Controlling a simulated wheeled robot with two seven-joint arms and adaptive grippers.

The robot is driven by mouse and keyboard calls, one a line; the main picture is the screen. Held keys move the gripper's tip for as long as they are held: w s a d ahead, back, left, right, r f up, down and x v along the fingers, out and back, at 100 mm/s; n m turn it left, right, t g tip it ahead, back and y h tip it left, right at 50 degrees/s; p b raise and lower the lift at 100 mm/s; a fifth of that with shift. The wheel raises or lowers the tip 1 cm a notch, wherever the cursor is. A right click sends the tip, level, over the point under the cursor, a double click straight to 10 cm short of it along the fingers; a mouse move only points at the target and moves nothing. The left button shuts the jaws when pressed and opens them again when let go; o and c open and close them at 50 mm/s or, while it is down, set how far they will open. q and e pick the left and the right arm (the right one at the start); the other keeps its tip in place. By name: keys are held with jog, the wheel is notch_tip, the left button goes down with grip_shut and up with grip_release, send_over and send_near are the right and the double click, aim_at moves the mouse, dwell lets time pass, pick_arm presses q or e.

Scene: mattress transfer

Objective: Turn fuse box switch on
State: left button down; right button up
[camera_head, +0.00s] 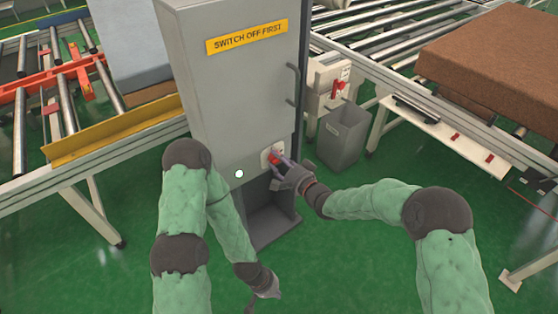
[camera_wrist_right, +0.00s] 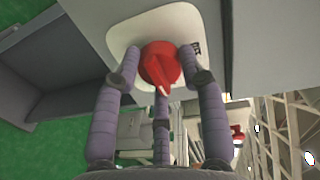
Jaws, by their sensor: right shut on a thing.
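A tall grey cabinet (camera_head: 235,95) with a yellow "SWITCH OFF FIRST" label (camera_head: 247,37) stands in the middle of the head view. A red rotary switch (camera_wrist_right: 161,65) sits on a white plate (camera_wrist_right: 150,27) low on the cabinet front. My right gripper (camera_head: 277,165) is at this switch. In the right wrist view, the purple fingers of my right gripper (camera_wrist_right: 160,75) are closed around the red knob, and its white pointer mark faces down in the picture. My left gripper (camera_head: 264,290) hangs low over the green floor, away from the cabinet; its fingers are too small to judge.
A second red switch (camera_head: 339,88) on a light box stands behind the cabinet, with a grey bin (camera_head: 343,135) below it. Roller conveyors run on both sides. A brown mattress (camera_head: 500,60) lies at the right. The green floor (camera_head: 350,265) in front is clear.

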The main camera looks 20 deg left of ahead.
jog(key=shift+w+r, duration=0.15)
jog(key=shift+r, duration=0.05)
jog(key=o, duration=1.1)
jog(key=shift+c, duration=0.2)
jog(key=shift+o, duration=0.4)
jog(key=shift+f, duration=0.15)
jog(key=v, duration=1.2)
jog(key=shift+d, duration=0.1)
